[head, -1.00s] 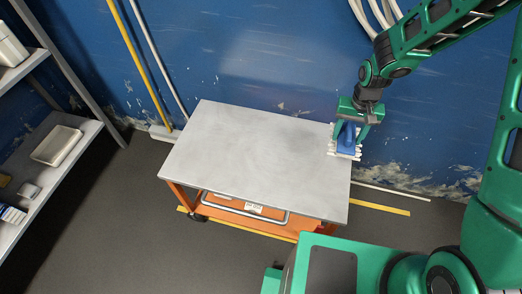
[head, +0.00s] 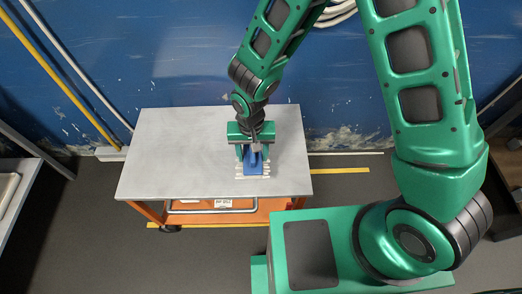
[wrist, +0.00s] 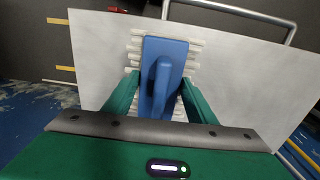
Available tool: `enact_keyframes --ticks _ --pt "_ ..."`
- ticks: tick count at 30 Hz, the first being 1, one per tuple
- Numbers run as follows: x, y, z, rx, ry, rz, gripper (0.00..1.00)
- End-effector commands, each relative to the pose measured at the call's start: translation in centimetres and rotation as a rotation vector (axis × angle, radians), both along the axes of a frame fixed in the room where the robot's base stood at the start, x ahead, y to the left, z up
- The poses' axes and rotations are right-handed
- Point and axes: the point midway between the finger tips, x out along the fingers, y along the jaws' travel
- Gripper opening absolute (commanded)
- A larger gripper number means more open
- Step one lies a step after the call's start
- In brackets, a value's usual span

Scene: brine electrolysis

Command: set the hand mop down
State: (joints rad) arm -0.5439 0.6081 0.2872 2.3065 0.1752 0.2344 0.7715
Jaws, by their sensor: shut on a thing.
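The hand mop has a blue back with a raised blue handle and a fringe of white strands. In the head view the hand mop (head: 253,168) is over the right part of the grey tabletop of the orange cart (head: 165,150). It also shows in the wrist view (wrist: 178,50), with the tabletop (wrist: 240,75) behind it. My gripper (head: 253,155) is shut on its handle from above, one green finger on each side. The strands look at or very close to the tabletop; I cannot tell whether they touch.
The rest of the tabletop is bare. A blue wall (head: 180,60) stands behind the cart, with yellow and white poles leaning at the left. A shelf with a pale tray (head: 8,190) is at the left edge. A metal cart handle (wrist: 235,12) shows in the wrist view.

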Motion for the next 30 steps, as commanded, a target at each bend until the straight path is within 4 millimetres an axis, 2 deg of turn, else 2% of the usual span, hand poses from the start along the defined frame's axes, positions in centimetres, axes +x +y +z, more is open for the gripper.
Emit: enact_keyframes --ticks 6,12,20,27,30 --pt "3.1 -3.2 -2.7 0.0 0.002 -0.004 0.3" --pt "5.2 -5.2 -4.4 0.0 0.0 -0.003 0.3" --pt "5.7 -5.7 -5.5 0.001 0.002 0.001 0.3" --pt "5.7 -5.7 -8.4 0.0 0.002 0.0 0.3" --pt "5.8 -5.7 -8.9 0.001 0.001 0.0 0.3"
